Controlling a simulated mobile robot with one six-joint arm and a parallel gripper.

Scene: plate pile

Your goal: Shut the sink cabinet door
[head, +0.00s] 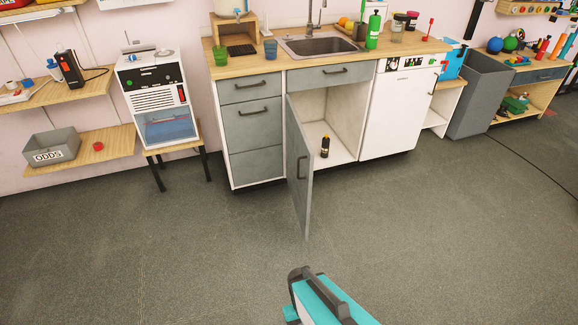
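The sink cabinet door (299,168) is a grey panel with a dark vertical handle. It stands wide open, hinged at the left edge of the sink cabinet (345,131) and swung out toward me over the floor. The white inside of the cabinet shows, with a small dark bottle with an orange cap (325,146) standing on its floor near the front. Part of my teal and dark arm shows at the bottom of the head view, well short of the door and apart from it. No gripper fingers can be made out.
Grey drawers (252,125) stand left of the opening, and a white appliance (397,112) stands right of it. The sink (321,45) is in the wooden counter above. A small stool (178,140) holds a machine at left. The floor (190,250) around the door is clear.

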